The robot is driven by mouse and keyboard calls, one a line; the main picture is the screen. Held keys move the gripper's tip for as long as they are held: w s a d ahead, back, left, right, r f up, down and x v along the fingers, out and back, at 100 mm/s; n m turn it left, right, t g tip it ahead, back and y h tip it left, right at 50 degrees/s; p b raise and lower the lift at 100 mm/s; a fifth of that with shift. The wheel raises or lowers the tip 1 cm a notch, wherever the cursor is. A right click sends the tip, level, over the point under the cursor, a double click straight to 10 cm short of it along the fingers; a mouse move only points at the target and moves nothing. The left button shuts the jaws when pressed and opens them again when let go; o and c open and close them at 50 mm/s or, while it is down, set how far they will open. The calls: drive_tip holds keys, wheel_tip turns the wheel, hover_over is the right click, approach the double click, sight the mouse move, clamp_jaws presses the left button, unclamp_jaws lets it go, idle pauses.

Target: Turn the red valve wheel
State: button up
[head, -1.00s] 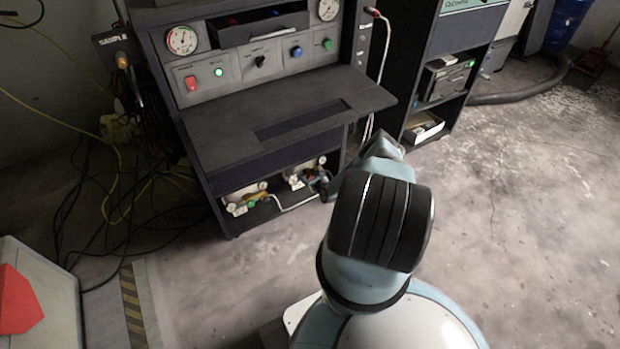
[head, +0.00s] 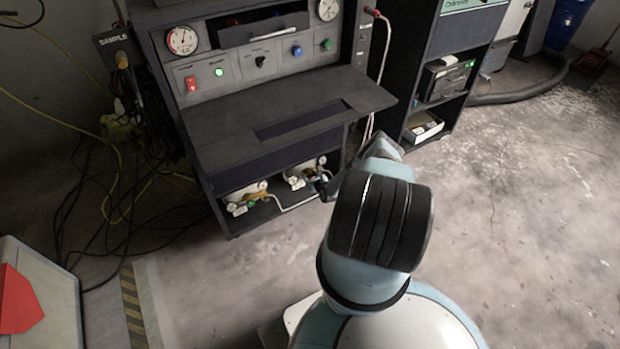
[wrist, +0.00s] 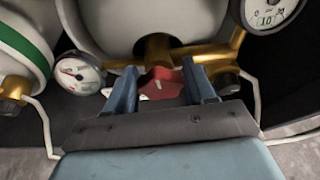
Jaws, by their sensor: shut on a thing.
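The red valve wheel (wrist: 160,84) is in the middle of the wrist view, below a brass pipe fitting under a white tank (wrist: 125,22). My gripper (wrist: 160,88) has one blue finger on each side of the wheel and is shut on it. Part of the wheel's edge is hidden by the fingers. In the head view my gripper (head: 322,186) is a small dark shape at the lower shelf of the dark cabinet (head: 235,128), mostly hidden behind my arm. I cannot make out the wheel there.
Two round gauges, one at left (wrist: 78,74) and one at upper right (wrist: 268,12), sit close to the fingers. A green-striped tank (wrist: 22,45) stands at left. Thin white pipes run down both sides. The cabinet's worktop (head: 285,110) overhangs the shelf. Open floor (head: 530,220) lies to the right.

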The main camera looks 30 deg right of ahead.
drive_tip(key=shift+m, duration=0.3)
drive_tip(key=o, duration=1)
drive_tip(key=shift+c, duration=0.2)
drive_tip(key=v, duration=1.3)
drive_tip(key=shift+s+d, duration=0.2)
drive_tip(key=shift+s, duration=0.15)
